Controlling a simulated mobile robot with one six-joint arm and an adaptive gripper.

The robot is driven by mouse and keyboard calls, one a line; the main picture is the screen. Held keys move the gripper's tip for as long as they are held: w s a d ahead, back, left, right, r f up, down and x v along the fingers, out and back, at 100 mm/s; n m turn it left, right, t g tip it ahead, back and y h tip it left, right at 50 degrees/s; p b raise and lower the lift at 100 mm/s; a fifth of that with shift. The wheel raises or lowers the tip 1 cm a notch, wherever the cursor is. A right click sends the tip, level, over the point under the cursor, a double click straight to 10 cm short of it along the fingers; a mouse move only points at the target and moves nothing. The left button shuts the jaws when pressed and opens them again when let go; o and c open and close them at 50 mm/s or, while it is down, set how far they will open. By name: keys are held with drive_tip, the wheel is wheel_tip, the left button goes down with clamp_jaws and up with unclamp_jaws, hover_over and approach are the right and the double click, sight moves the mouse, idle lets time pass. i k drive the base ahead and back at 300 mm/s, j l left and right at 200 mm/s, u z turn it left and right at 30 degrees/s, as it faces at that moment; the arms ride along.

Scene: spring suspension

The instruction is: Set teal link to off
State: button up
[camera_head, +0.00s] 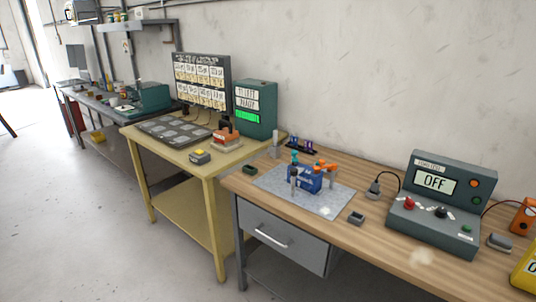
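A small teal part (294,157), which looks like the teal link, stands at the upper left of a blue block (304,180) on the wooden bench. Orange parts (327,168) sit on the top and right of the block. The picture is too small to tell which setting the teal part is in. A grey-green console (434,228) at the right has a display (436,183) reading OFF, with a red knob and a black knob below it. I cannot tell whether it is tied to the teal part. My gripper is not in view.
The blue block stands on a grey mat (335,203) on the wooden bench (375,215). A small dark tray (357,218) and a plug with cable (374,188) lie between mat and console. A yellow table (190,157) with a green-lit teal box (256,109) stands left.

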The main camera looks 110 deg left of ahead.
sight(294, 152)
drive_tip(key=k+l+u, duration=0.1)
drive_tip(key=u, duration=3.35)
drive_tip(key=i+l, duration=0.1)
drive_tip(key=i, duration=0.55)
drive_tip(key=i+u, duration=0.1)
drive_tip(key=i, duration=0.5)
drive_tip(key=i+l, duration=0.2)
drive_tip(key=i, duration=0.45)
drive_tip(key=i+l+u, duration=0.1)
drive_tip(key=i, duration=0.5)
